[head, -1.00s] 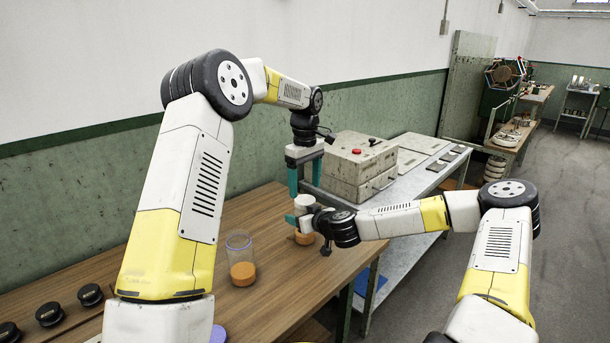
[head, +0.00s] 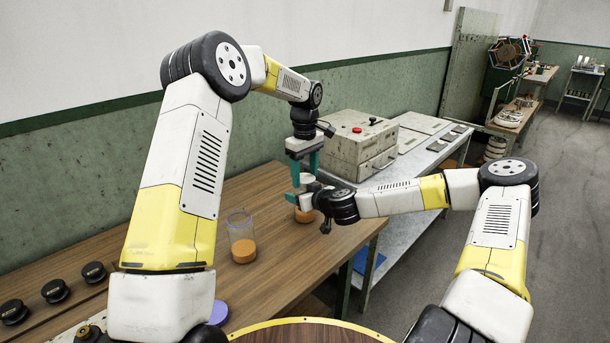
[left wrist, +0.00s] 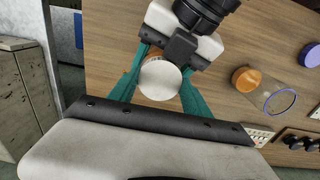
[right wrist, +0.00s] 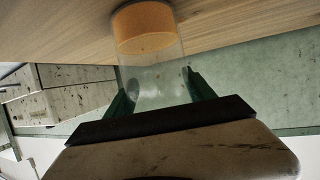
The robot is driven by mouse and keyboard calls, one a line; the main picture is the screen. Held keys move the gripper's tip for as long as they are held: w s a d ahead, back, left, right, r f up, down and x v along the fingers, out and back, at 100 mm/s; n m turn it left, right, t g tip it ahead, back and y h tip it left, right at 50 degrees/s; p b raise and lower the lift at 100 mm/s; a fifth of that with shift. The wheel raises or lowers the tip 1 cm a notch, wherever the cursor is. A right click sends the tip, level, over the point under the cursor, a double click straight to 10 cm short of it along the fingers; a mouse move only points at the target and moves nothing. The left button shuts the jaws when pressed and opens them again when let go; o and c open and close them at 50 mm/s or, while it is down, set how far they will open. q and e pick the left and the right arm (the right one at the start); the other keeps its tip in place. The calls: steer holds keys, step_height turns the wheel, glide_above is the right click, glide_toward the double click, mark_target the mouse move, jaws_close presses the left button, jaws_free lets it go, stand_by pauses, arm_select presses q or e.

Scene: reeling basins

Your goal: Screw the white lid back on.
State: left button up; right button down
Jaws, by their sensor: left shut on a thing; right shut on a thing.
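A clear jar with orange contents (head: 304,214) stands upright on the wooden table; in the right wrist view its orange part (right wrist: 143,27) shows at the top. My right gripper (right wrist: 155,84) comes in from the side and is shut on the jar's clear upper wall. The white lid (left wrist: 160,80) is at the top of this jar, round and seen from above in the left wrist view. My left gripper (head: 306,176) points down from above, its teal fingers shut on the lid. Whether the lid's thread is engaged cannot be told.
A second clear jar with orange contents (head: 243,252) stands open to the left. A purple lid (head: 219,312) lies nearer, and several black knobs (head: 54,291) line the left. A grey box with a red button (head: 352,146) stands on a metal bench behind. Wood between is clear.

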arm_select(q)
steer(key=m, duration=0.5)
steer(key=shift+m, duration=0.3)
steer(key=shift+c, duration=0.3)
steer(key=m, duration=0.4)
steer(key=o, duration=1.5)
steer(key=shift+o, duration=0.2)
steer(key=shift+r, duration=2.25)
steer(key=shift+c, duration=0.4)
